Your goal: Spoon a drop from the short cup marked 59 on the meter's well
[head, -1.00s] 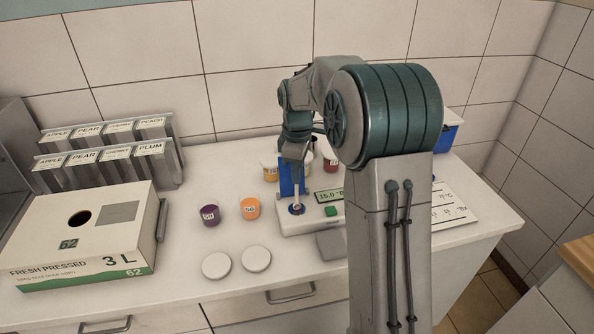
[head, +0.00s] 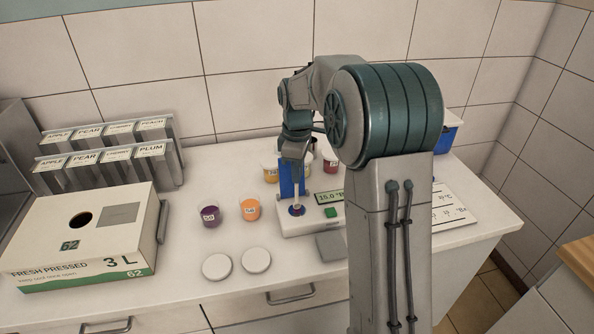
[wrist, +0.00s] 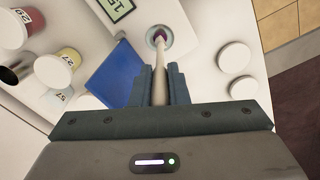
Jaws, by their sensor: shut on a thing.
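My gripper (wrist: 160,85) is shut on a pale spoon handle (wrist: 159,80) pointing down to the meter's well. The well is a ringed round hollow (wrist: 158,37) in the white meter (head: 285,226); the spoon's end is at or just over it, and I cannot tell if they touch. A dark reddish-purple spot shows at the well in both current views. The meter's display (head: 329,197) reads about 15.0. The short purple cup (head: 210,216) stands left of the meter; its label looks like 59. A short orange cup (head: 250,210) stands beside it. Both are open.
Two white lids (head: 217,267) lie in front of the cups. A juice box (head: 75,240) and labelled racks (head: 110,160) fill the left. My arm hides part of the right.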

